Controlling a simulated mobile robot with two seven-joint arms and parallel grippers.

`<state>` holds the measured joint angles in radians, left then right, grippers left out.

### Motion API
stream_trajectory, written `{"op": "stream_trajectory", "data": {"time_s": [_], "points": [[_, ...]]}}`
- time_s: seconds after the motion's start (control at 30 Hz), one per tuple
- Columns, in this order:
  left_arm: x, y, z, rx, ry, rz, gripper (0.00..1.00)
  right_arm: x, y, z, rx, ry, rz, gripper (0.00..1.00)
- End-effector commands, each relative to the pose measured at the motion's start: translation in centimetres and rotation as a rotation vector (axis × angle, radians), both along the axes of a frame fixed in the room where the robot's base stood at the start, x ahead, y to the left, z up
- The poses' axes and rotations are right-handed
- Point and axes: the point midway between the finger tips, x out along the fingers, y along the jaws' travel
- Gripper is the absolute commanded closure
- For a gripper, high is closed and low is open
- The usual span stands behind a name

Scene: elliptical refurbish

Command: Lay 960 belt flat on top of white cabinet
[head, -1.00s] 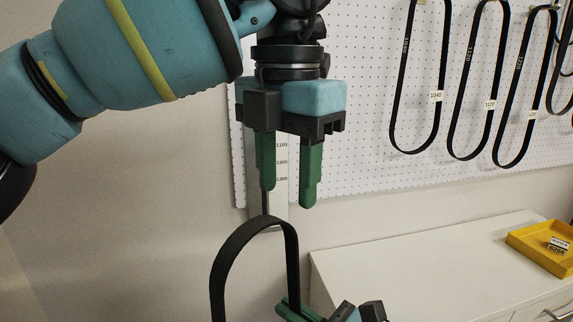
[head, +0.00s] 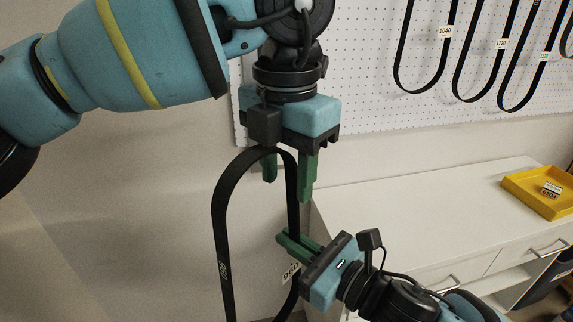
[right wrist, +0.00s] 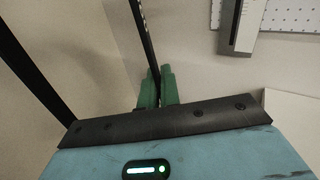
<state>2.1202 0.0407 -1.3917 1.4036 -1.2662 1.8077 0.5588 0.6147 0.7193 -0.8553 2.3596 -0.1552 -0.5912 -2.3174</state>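The 960 belt (head: 224,235) is a black loop held upright in the air, with a white "960" tag. My right gripper (head: 284,242) is shut on its right strand, with the strand between the green fingers. It also shows in the right wrist view (right wrist: 158,92). My left gripper (head: 289,178) is open at the top of the loop. The right strand appears to run between its fingers, apparently not pinched. The white cabinet (head: 400,215) stands right of the belt with its top bare near its left end. The loop's bottom is out of view.
A yellow tray (head: 530,190) with labelled items sits on the cabinet's right part. Several black belts hang on the white pegboard (head: 375,100) behind. Drawers with handles (head: 440,282) are on the cabinet front. The cabinet top left of the tray is free.

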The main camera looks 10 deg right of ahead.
Motion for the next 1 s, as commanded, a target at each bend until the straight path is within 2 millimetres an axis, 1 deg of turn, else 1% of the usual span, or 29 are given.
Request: {"op": "stream_trajectory", "data": {"time_s": [0.03,0.07,0.33,0.37,0.4,0.57,0.87,1.0], "points": [[0.0,0.0,0.0,0.000,0.000,0.000,0.61,0.0,0.0,0.0,0.001,-0.001,0.000,1.00],[0.0,0.0,0.0,0.000,0.000,0.000,0.65,0.0,0.0,0.0,0.001,-0.001,0.000,1.00],[0.0,0.0,0.0,0.000,0.000,0.000,1.00,0.0,0.0,0.0,0.001,-0.001,0.000,1.00],[0.0,0.0,0.0,0.000,0.000,0.000,1.00,0.0,0.0,0.0,0.001,-0.001,0.000,1.00],[0.0,0.0,0.1,0.000,0.000,0.000,1.00,0.0,0.0,0.0,0.001,-0.001,0.000,0.92],[0.0,0.0,0.1,-0.001,-0.001,0.000,1.00,0.0,0.0,0.0,0.000,0.000,0.000,0.71],[0.0,0.0,0.1,0.000,0.000,0.000,1.00,0.0,0.0,0.1,0.001,-0.001,0.000,0.70],[0.0,0.0,0.1,0.000,0.000,0.000,1.00,0.0,0.0,1.0,0.000,-0.004,0.001,0.70]]}}
